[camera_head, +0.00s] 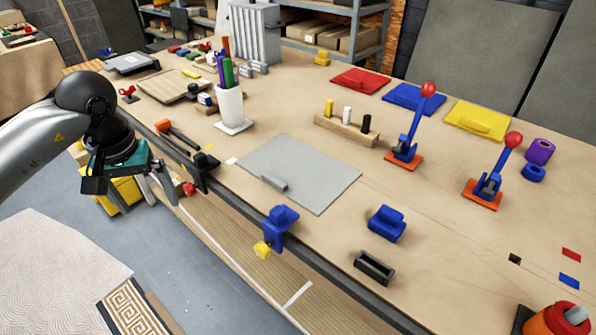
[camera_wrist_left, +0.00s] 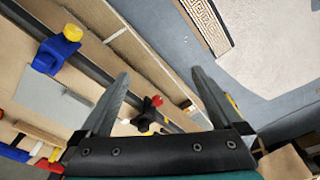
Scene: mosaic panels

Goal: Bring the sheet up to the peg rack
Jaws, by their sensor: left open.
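The grey sheet (camera_head: 305,165) lies flat on the workbench, with a small grey handle (camera_head: 273,182) near its front-left side. Part of the sheet also shows in the left wrist view (camera_wrist_left: 42,95). The peg rack (camera_head: 345,132) is a wooden bar with a yellow, a white and a black peg, standing behind the sheet to its right. My left gripper (camera_head: 160,194) is open and empty, off the bench's front edge and left of the sheet. Its two fingers (camera_wrist_left: 160,76) are spread in the left wrist view. My right gripper is not in view.
A blue clamp (camera_head: 281,219) grips the front edge by the sheet; a black clamp (camera_head: 203,170) sits farther left. A pen cup (camera_head: 230,105) stands behind left. Two red-knobbed toggle clamps (camera_head: 408,140) stand right. A blue block (camera_head: 386,223) and black holder (camera_head: 374,267) lie in front right.

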